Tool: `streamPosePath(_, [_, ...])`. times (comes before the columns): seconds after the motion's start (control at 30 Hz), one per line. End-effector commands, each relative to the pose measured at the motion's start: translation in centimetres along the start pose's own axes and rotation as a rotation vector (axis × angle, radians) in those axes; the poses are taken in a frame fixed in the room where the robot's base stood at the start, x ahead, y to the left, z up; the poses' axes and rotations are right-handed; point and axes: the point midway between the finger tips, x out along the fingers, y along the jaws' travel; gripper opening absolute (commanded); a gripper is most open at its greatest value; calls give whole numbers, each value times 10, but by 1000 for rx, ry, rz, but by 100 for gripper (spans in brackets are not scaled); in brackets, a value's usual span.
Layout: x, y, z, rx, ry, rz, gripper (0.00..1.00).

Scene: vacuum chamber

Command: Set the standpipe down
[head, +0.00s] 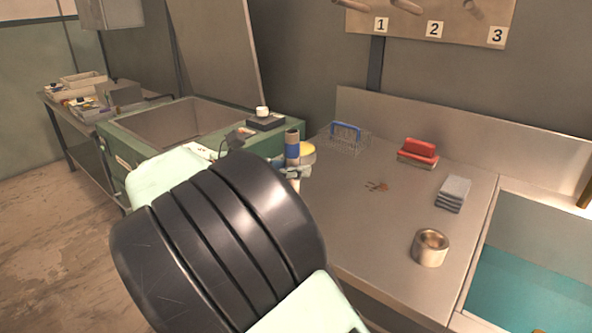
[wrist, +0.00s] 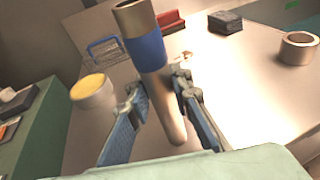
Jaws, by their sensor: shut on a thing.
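The standpipe (head: 292,147) is a metallic tan tube with a blue band near its top. It also shows in the wrist view (wrist: 148,52), where it crosses between the fingers and its lower end shows below them. My gripper (wrist: 160,90) is shut on the tube below the blue band. In the head view my gripper (head: 290,169) is partly hidden behind my dark arm link. The tube looks close to upright in the head view. It is over the left part of the steel counter (head: 390,222); I cannot tell whether its lower end touches the counter.
A yellow-topped round container (wrist: 92,88) stands beside the tube. A wire basket (head: 347,138), red block (head: 418,150), grey stack (head: 453,192) and metal cup (head: 430,247) stand on the counter. A blue-green basin (head: 530,285) is at right, a green tank (head: 120,130) at left. The counter's middle is mostly clear.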

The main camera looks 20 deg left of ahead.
Motion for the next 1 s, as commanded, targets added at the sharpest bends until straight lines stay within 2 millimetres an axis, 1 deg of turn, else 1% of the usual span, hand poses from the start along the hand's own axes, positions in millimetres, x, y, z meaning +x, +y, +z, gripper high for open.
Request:
streamPosePath(0.2, [0,0,2,2,-1,0,0])
streamPosePath(0.33, [0,0,-1,1,-1,0,0])
streamPosePath(0.37, [0,0,-2,1,0,1,22])
streamPosePath(0.5, [0,0,-2,1,0,1,37])
streamPosePath(0.77, [0,0,-2,2,0,1,37])
streamPosePath(0.87, [-1,0,2,3,0,2,37])
streamPosePath(0.97, [-15,1,2,1,0,4,37])
streamPosePath(1.0, [-23,1,3,1,0,4,37])
